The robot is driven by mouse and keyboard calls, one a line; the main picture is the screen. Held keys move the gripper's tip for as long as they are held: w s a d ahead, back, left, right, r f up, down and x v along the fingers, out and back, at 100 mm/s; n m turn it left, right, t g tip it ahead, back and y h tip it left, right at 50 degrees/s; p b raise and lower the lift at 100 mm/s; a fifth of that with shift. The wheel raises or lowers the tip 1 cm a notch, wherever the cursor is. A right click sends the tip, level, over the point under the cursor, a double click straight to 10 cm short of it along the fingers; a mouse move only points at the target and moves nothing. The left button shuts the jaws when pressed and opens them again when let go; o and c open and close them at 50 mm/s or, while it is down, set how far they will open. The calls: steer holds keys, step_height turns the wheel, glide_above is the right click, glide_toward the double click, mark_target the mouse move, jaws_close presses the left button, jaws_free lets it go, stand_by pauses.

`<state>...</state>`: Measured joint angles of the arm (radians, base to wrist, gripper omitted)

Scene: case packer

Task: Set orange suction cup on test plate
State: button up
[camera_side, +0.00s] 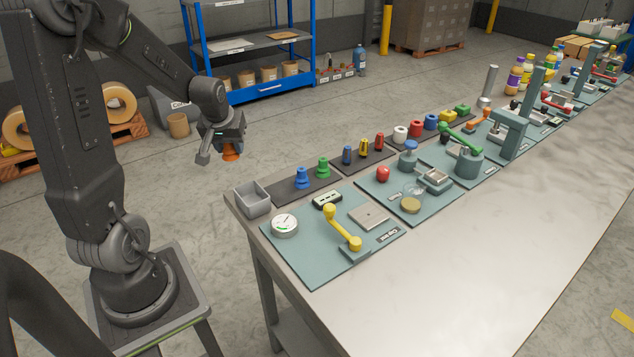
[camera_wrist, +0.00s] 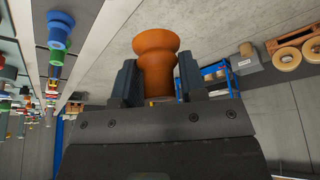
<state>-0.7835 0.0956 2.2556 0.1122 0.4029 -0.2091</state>
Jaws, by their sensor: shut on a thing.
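My gripper (camera_side: 230,150) is shut on the orange suction cup (camera_side: 231,155) and holds it in the air left of the bench, clear of it. In the wrist view the orange suction cup (camera_wrist: 157,62) sits between the two dark fingers (camera_wrist: 156,82), its wide end pointing away from the gripper. The square grey test plate (camera_side: 369,216) lies on the near teal mat, with nothing on it. A blue suction cup (camera_side: 302,178) and a green suction cup (camera_side: 323,167) stand on the dark mat behind it.
A yellow lever (camera_side: 342,229) stands beside the plate, near the bench's front. A round gauge (camera_side: 285,225) and a small display box (camera_side: 327,200) are on the same mat. A grey bin (camera_side: 252,199) sits at the bench's left corner. The bench's front right surface is bare.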

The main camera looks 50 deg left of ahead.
steer(key=w+d+m, duration=0.3)
steer(key=w+d, duration=0.3)
steer(key=w, duration=0.3)
steer(key=m+t+h, duration=0.1)
steer(key=m+h, duration=0.1)
steer(key=m, duration=0.1)
glide_above(372, 209)
steer(key=s, duration=0.2)
steer(key=f, duration=0.5)
steer(key=shift+w+d+f, duration=0.1)
steer(key=shift+w, duration=0.15)
steer(key=shift+w+d+f, duration=0.1)
steer(key=shift+d+f, duration=0.15)
steer(key=shift+f, duration=1.9)
steer(key=o, duration=0.5)
steer(key=shift+f, duration=0.15)
steer(key=o, duration=0.4)
